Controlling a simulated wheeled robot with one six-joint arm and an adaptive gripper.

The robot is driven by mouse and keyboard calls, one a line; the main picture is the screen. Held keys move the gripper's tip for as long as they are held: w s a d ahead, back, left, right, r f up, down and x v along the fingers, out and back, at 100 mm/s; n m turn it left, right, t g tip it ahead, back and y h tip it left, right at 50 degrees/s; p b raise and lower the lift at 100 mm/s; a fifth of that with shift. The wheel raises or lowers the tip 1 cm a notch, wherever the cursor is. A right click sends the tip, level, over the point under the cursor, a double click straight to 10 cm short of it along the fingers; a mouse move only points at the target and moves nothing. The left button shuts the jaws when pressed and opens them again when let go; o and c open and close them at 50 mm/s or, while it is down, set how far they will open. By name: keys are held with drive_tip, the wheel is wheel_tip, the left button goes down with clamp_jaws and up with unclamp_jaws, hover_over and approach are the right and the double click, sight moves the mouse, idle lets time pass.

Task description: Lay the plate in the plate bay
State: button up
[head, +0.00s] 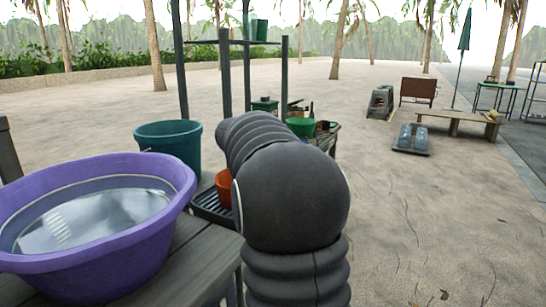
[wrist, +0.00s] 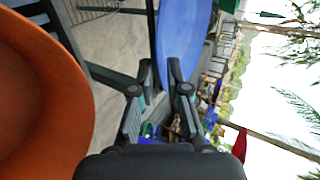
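I cannot make out the plate for certain in either view. An orange rounded vessel (head: 223,187) shows at the left edge of my arm in the head view, mostly hidden by it. A large orange curved surface (wrist: 40,100) fills the left of the wrist view, close to the camera and beside my gripper. A dark ribbed rack (head: 208,209) lies below the orange vessel; I cannot tell whether it is the plate bay. My gripper (wrist: 160,68) is open, with a gap between its fingers and nothing clearly held. The arm hides it in the head view.
A purple basin of water (head: 170,225) stands on a grey wooden table (head: 190,268) at left. A teal bucket (head: 168,145) is behind it. A green bowl (head: 301,127) sits beyond my arm. A blue surface (wrist: 185,30) shows beyond my fingers. Open sand lies at right.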

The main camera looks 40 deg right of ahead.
drive_tip(key=shift+o, duration=0.4)
drive_tip(key=v, duration=1.2)
drive_tip(key=shift+p, duration=0.45)
drive_tip(key=shift+s, duration=0.1)
